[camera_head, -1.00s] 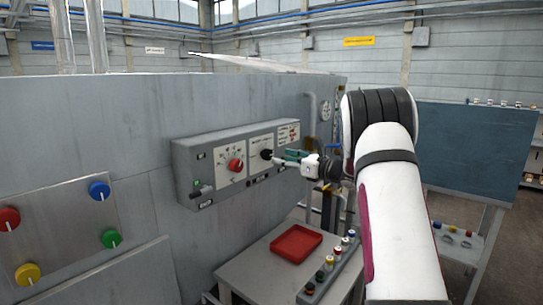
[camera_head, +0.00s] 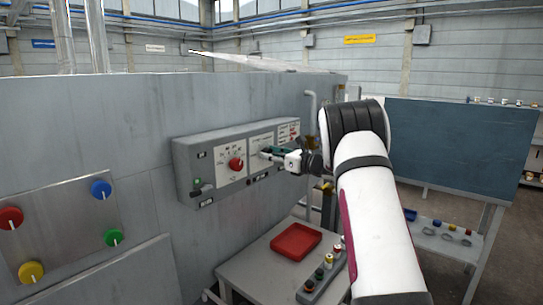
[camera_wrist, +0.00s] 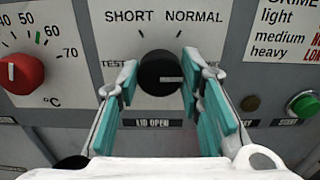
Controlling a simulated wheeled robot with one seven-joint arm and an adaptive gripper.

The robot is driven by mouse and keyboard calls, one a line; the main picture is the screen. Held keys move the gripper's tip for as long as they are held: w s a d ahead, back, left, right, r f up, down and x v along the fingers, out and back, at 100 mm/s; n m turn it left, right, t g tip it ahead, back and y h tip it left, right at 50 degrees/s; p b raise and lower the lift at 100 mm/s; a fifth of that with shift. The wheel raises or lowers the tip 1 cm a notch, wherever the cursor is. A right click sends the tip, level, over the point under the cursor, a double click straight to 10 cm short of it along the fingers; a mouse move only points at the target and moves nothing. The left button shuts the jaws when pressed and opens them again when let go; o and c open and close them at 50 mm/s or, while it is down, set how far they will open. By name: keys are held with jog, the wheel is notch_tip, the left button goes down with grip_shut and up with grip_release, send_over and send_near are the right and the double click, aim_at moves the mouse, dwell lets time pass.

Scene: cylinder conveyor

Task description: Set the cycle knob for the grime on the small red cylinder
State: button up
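The black cycle knob (camera_wrist: 158,72) sits on the grey control panel, under a dial with TEST at its left and SHORT and NORMAL above. A pale mark on the knob lies toward its right side. My gripper (camera_wrist: 160,80) has its two teal-padded fingers on either side of the knob, apart, with narrow gaps showing. In the head view my gripper (camera_head: 268,153) is at the panel (camera_head: 205,150) and hides the knob. The right finger covers the dial's right side.
A red temperature knob (camera_wrist: 20,74) is left of the cycle knob; a green button (camera_wrist: 304,104) is at right. A partly cut-off grime chart (camera_wrist: 285,30) lists light, medium, heavy. A red tray (camera_head: 296,241) lies on the table below. A blue board (camera_head: 460,150) stands at right.

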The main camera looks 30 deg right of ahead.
jog(key=shift+b, duration=0.35)
jog(key=n+b, duration=0.8)
jog(key=b, duration=0.3)
jog(key=n+b, duration=0.7)
jog(key=b, duration=0.4)
jog(key=n+b, duration=0.8)
jog(key=b, duration=0.3)
jog(key=shift+a+f+n+b, duration=0.1)
jog(key=shift+f+n+b, duration=0.15)
jog(key=shift+n+b, duration=0.1)
jog(key=o, duration=1.2)
jog(key=shift+r, duration=0.1)
jog(key=shift+c, duration=0.2)
